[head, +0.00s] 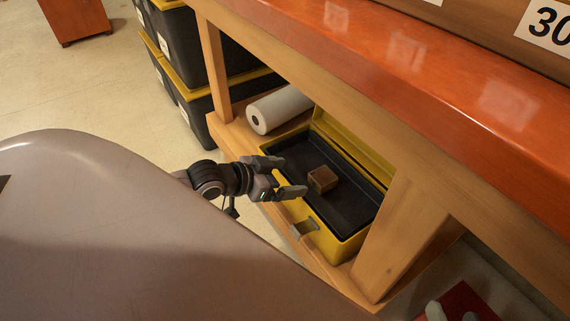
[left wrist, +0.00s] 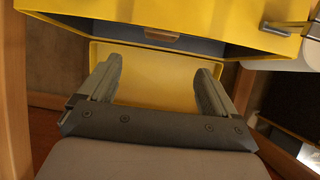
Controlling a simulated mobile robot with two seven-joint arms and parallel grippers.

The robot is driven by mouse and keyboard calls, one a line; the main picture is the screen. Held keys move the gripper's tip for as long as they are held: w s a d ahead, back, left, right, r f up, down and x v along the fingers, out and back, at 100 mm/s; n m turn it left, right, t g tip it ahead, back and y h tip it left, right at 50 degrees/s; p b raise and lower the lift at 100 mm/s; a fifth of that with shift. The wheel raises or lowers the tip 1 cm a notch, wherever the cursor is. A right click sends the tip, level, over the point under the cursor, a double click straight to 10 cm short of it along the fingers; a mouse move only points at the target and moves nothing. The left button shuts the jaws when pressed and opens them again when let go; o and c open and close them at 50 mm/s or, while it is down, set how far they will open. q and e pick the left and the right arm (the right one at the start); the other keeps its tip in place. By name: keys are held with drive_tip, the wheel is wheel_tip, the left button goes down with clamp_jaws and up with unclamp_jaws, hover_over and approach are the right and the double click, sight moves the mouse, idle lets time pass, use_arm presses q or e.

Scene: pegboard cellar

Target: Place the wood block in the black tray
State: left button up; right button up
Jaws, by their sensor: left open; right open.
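The wood block (head: 323,179) is a small brown cube. It sits in the black tray (head: 350,212), which is set inside an open yellow toolbox (head: 347,245) on the low wooden shelf. My left gripper (head: 288,177) is open and empty at the toolbox's left side, its fingers pointing toward the block and apart from it. In the left wrist view, my left gripper (left wrist: 160,68) is open with the yellow toolbox (left wrist: 85,12) ahead of it. A small brownish piece shows beyond the fingers there; I cannot tell whether it is the block. My right gripper is not in view.
A white paper roll (head: 285,108) lies on the shelf behind the toolbox. The orange bench top (head: 420,65) overhangs the shelf, and a wooden leg (head: 405,230) stands right of the toolbox. Black bins with yellow lids (head: 190,90) are stacked at the back left.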

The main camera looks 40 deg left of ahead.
use_arm(q)
drive_tip(key=s+d+r+n, duration=0.1)
drive_tip(key=s+d, duration=0.4)
drive_tip(key=d, duration=0.4)
drive_tip(key=s+d+r+h, duration=0.1)
drive_tip(key=s+d+r, duration=0.1)
drive_tip(key=s+d, duration=0.3)
drive_tip(key=d, duration=0.4)
drive_tip(key=shift+n+t, duration=0.3)
drive_tip(key=shift+n, duration=0.1)
